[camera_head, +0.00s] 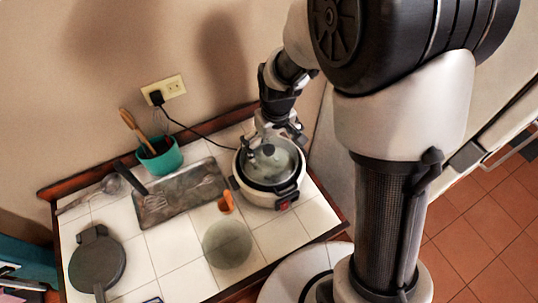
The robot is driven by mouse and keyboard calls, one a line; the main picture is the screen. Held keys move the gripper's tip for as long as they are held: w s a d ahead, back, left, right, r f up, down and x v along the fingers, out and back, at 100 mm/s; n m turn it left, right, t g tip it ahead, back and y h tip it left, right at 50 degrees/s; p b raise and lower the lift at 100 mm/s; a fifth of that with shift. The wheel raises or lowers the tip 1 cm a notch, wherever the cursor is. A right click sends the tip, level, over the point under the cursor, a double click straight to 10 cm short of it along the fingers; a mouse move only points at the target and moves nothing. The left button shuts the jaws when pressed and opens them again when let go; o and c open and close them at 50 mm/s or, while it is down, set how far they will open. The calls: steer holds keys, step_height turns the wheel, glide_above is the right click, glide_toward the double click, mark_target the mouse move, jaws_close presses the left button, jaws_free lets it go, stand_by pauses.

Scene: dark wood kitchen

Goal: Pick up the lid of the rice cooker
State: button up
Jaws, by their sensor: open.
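The rice cooker (282,200) is white with a red switch on its front and stands at the right end of the tiled counter. Its lid (283,168) looks like clear glass with a dark knob and lies on top of the pot, inside the dark rim. My gripper (268,150) is open and hangs over the lid near the knob. The fingers overlap the knob in this view, so I cannot tell whether they touch it.
A cord runs from the wall outlet (165,90) to the cooker.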

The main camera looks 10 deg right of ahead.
mark_target(269, 148)
steer(key=f, duration=0.2)
steer(key=w+f, duration=0.1)
steer(key=shift+a+f, duration=0.25)
steer(key=shift+f, duration=0.1)
steer(key=shift+c, duration=0.5)
